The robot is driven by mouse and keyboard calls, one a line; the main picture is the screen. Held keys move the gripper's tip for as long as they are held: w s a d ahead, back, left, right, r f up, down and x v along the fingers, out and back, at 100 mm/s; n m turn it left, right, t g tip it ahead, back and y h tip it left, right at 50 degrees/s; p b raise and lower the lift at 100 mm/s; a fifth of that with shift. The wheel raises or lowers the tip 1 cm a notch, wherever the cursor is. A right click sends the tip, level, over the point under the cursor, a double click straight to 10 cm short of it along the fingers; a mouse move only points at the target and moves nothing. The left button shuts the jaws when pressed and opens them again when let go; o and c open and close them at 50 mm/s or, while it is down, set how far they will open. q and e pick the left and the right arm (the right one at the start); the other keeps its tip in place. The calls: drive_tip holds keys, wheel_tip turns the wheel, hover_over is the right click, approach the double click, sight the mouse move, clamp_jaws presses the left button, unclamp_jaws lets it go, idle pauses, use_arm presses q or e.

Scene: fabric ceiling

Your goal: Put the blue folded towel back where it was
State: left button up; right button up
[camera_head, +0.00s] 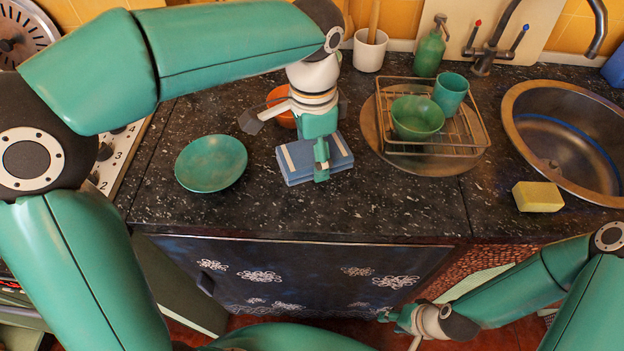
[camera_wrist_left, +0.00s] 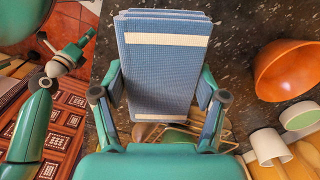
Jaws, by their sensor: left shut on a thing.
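The blue folded towel (camera_head: 300,162) has pale stripes and is at the middle of the dark speckled counter in the head view. My left gripper (camera_head: 321,163) is shut on it, with a finger on its near edge. In the left wrist view the towel (camera_wrist_left: 165,65) sits between the two fingers of my left gripper (camera_wrist_left: 160,95). I cannot tell whether the towel touches the counter or is just above it. My right gripper (camera_head: 400,328) is low in front of the cabinet, empty, with its fingers apart; it also shows in the left wrist view (camera_wrist_left: 65,55).
A green plate (camera_head: 211,163) lies left of the towel. An orange bowl (camera_head: 279,104) is behind it, partly hidden by my arm. A wire dish rack (camera_head: 462,135) with a green bowl (camera_head: 417,117) and cup (camera_head: 450,92) stands right. A yellow sponge (camera_head: 538,197) lies near the sink (camera_head: 560,150).

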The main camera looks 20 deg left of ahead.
sight(313, 189)
use_arm(q)
drive_tip(key=shift+f, duration=3.95)
drive_tip(key=shift+s, duration=0.1)
drive_tip(key=shift+f+b, duration=0.15)
drive_tip(key=shift+b, duration=0.2)
drive_tip(key=o, duration=1.1)
wheel_tip(313, 189, up, 12)
drive_tip(key=shift+r+p, duration=0.2)
drive_tip(key=shift+p, duration=0.5)
